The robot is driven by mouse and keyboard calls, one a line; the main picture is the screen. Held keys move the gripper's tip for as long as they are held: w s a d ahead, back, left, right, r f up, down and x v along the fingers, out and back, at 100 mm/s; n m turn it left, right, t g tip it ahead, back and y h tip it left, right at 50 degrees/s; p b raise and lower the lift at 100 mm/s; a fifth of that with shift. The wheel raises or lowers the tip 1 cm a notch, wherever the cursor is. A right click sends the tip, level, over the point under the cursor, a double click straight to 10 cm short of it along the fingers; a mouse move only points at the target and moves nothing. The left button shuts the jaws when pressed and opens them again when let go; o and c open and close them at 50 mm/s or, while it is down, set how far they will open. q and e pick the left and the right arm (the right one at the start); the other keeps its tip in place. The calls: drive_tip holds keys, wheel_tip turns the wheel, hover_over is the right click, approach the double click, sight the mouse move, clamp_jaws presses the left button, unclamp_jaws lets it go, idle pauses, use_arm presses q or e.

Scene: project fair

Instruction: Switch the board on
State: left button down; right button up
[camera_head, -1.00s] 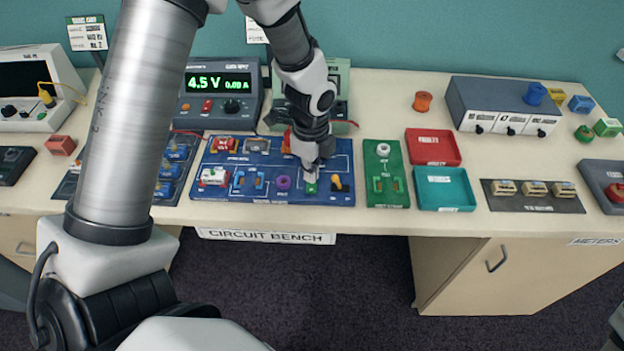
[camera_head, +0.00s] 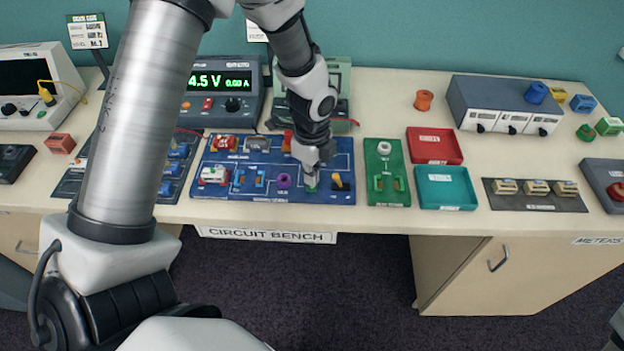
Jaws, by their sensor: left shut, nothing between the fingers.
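The blue circuit board (camera_head: 225,193) lies on the bench below the power supply. My left gripper (camera_head: 311,181) points down over the board's front right part, shut and empty. Its tips are at a small green part (camera_head: 310,187); whether they touch it I cannot tell. My gripper and wrist hide part of the board's middle.
The power supply (camera_head: 197,106) has a lit green display showing 4.5 V. A green tester board (camera_head: 385,198), a red tray (camera_head: 434,160) and a teal tray (camera_head: 446,205) are to the right. My large arm link blocks the left side.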

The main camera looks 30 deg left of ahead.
sight(312, 188)
use_arm(q)
drive_tip(key=shift+f+b, duration=0.6)
drive_tip(key=shift+f, duration=0.6)
idle(0.9)
wheel_tip(312, 188, up, 7)
drive_tip(key=p, duration=0.7)
drive_tip(key=shift+r+p, duration=0.1)
drive_tip(key=shift+p, duration=0.3)
